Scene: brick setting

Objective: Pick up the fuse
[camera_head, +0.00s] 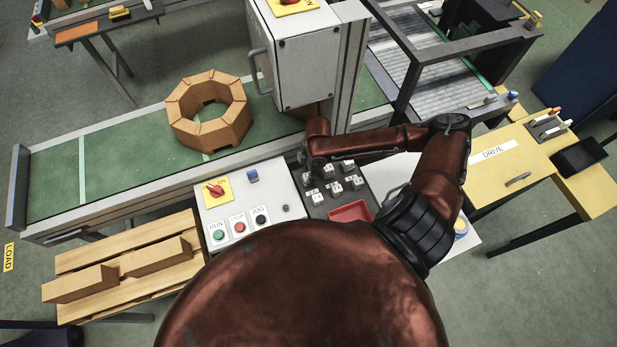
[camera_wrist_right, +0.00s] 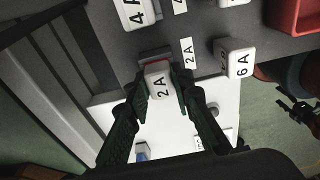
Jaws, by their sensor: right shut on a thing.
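A white fuse (camera_wrist_right: 158,82) marked 2A sits between the fingers of my right gripper (camera_wrist_right: 162,98) in the right wrist view. The gripper is shut on it from both sides. The fuse is at a grey slot with a red strip at the edge of the dark fuse tray (camera_wrist_right: 205,20); I cannot tell whether it is clear of the slot. In the head view my right gripper (camera_head: 305,160) is at the tray's far left corner, and the held fuse is hidden.
Several other fuses stand on the tray, such as the 6A fuse (camera_wrist_right: 236,58) close by. A red bin (camera_head: 350,211) is at the tray's near side. A button panel (camera_head: 250,200) lies to the left. A grey cabinet (camera_head: 308,65) rises just behind the gripper.

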